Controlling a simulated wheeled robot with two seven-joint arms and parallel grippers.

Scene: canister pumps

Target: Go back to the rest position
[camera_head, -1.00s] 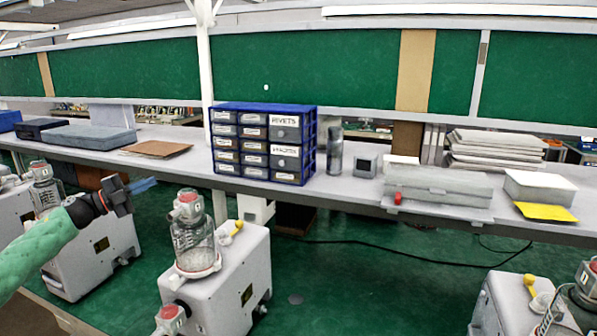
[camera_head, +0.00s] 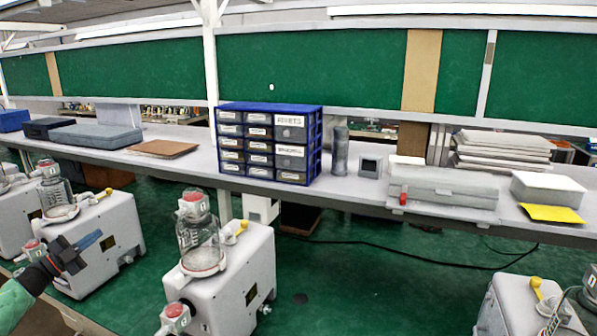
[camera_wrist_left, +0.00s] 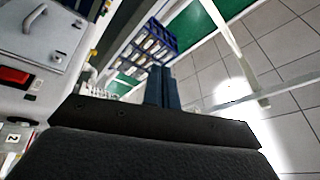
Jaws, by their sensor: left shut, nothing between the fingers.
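My left gripper (camera_head: 88,240) is at the lower left of the head view, in front of the left canister pump (camera_head: 108,250). Its blue fingers are shut with nothing between them. The fingers also show in the left wrist view (camera_wrist_left: 163,87), side by side. The middle canister pump (camera_head: 225,280) stands to the right of the gripper, apart from it, with a clear jar (camera_head: 200,245) and a red-marked cap on top. My right gripper is not in view.
A long grey bench (camera_head: 345,190) runs behind the pumps. It carries a blue drawer cabinet (camera_head: 268,143), grey cases (camera_head: 445,188) and a yellow sheet (camera_head: 552,214). Another pump (camera_head: 510,310) stands at the lower right. Green floor (camera_head: 400,285) is open between the pumps.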

